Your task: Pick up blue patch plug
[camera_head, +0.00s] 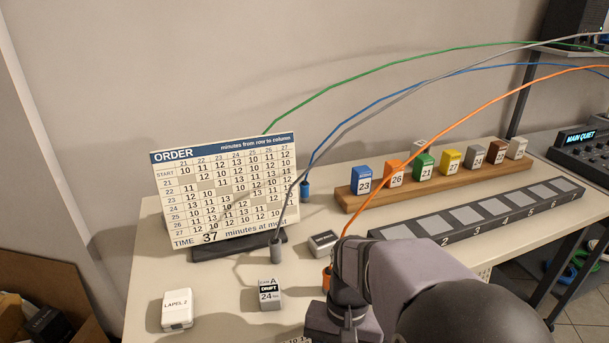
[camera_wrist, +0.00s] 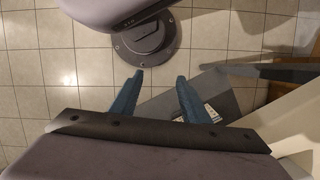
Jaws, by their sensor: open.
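The blue patch plug (camera_head: 305,190) stands on the table just right of the order board, with a blue cable (camera_head: 345,122) rising from it to the upper right. A grey plug (camera_head: 277,250) stands in front of the board on a grey cable. An orange plug (camera_head: 327,278) stands nearer the front, partly hidden by my arm. My gripper (camera_wrist: 159,81) is open and empty in the wrist view, its two blue-grey fingers apart above the tiled floor. No plug shows in the wrist view. In the head view my arm is at the bottom right, and I cannot make out the fingertips.
The order board (camera_head: 225,185) stands at the back left. A wooden rack (camera_head: 440,184) holds several coloured numbered blocks. A dark slotted strip (camera_head: 475,213) lies in front of it. A white LAPEL 2 box (camera_head: 177,310) and a DRIFT block (camera_head: 269,294) sit at the front left.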

